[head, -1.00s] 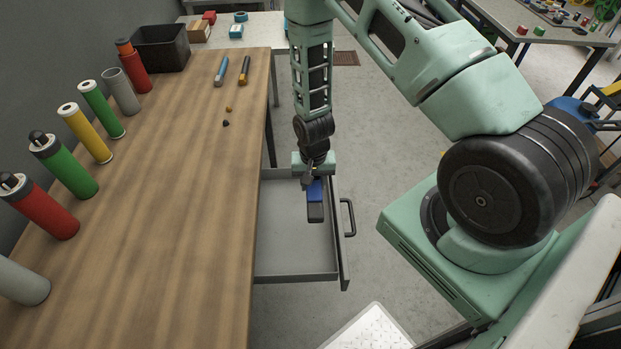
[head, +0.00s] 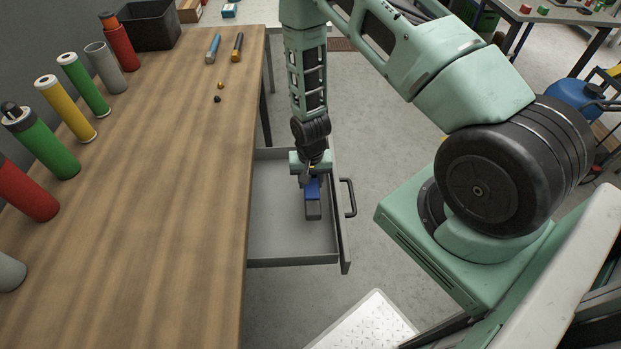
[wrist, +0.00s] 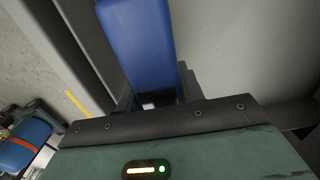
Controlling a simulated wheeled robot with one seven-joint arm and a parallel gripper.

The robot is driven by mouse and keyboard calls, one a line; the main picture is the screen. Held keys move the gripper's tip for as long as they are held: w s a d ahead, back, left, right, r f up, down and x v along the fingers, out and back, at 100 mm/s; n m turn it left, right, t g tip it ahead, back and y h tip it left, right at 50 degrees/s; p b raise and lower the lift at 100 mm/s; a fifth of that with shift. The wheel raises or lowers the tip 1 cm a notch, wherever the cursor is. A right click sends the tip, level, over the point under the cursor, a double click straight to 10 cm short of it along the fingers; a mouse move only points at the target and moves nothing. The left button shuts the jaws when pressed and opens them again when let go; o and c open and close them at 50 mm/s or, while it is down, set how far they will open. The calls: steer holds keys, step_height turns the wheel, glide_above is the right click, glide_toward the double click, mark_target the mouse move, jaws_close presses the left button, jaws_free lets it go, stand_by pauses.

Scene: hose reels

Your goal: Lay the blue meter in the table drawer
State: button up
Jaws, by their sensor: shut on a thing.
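The blue meter (head: 312,188) has a blue upper part and a grey lower end. My gripper (head: 311,177) is shut on its blue end and points down into the open table drawer (head: 275,249). The meter is within the drawer's outline, near its handle side; I cannot tell whether it touches the drawer floor. In the wrist view the blue meter (wrist: 138,45) stands out beyond the gripper's edge, with the pale drawer floor (wrist: 235,45) behind it. The fingertips are mostly hidden there.
The wooden table (head: 150,180) borders the drawer on the left. Several coloured cylinders stand along its wall side, with a black bin (head: 150,27) at the far end. The drawer's handle (head: 349,197) faces right. A white step plate (head: 362,325) lies on the floor in front.

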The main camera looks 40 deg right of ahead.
steer(key=shift+f, duration=0.45)
steer(key=o, duration=1.1)
steer(key=shift+r, duration=0.1)
step_height(320, 180, up, 17)
steer(key=b, duration=0.1)
steer(key=shift+r+b, duration=0.15)
steer(key=shift+b, duration=0.25)
